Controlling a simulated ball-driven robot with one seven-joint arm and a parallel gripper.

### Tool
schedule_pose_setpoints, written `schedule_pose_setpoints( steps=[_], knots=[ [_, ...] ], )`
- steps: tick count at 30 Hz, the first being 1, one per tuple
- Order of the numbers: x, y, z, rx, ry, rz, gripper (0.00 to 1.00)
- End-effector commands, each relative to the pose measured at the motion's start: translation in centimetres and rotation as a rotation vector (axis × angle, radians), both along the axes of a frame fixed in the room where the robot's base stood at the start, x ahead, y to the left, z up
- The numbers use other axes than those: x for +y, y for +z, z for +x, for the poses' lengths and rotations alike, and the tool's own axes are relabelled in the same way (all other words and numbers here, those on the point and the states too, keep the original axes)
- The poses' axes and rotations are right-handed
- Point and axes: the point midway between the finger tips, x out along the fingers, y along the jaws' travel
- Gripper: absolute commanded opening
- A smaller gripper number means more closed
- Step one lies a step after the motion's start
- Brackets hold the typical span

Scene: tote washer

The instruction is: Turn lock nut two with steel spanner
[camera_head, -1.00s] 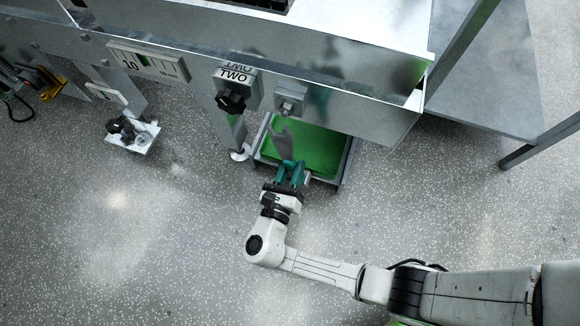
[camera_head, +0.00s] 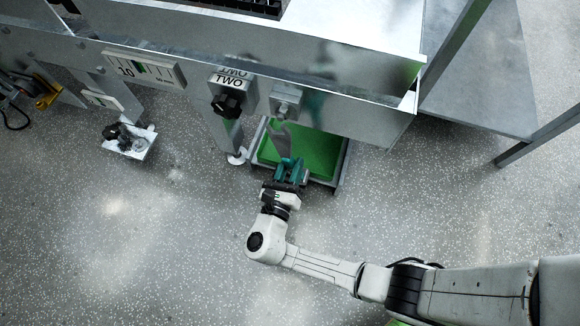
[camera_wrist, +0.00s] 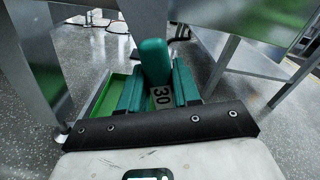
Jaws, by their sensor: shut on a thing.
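My gripper (camera_head: 290,172), with teal fingers, is shut on the grey steel spanner (camera_head: 281,141). The spanner's open jaw points up the picture, towards the machine. Lock nut two (camera_head: 284,108) sits on a small grey block on the machine's side panel, right of the black knob marked TWO. The spanner's jaw shows just below the nut in the head view; I cannot tell whether they touch. In the wrist view my gripper (camera_wrist: 158,92) shows its teal fingers around a grey piece marked 30; the spanner's jaw and the nut are not clear there.
The black knob (camera_head: 227,105) is close left of the nut. A green-bottomed tray (camera_head: 318,152) lies under the panel. A machine leg (camera_head: 226,134) stands left of the tray. A small plate with black knobs (camera_head: 130,143) is further left. Open speckled floor surrounds my arm.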

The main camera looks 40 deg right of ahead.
Motion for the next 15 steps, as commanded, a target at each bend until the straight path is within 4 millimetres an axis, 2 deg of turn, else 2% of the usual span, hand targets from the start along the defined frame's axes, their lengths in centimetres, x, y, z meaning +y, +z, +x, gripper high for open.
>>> schedule_pose_setpoints(
  steps=[15],
  knots=[
    [-0.41,0.11,0.29,-0.001,-0.002,0.001,0.0]
  ],
)
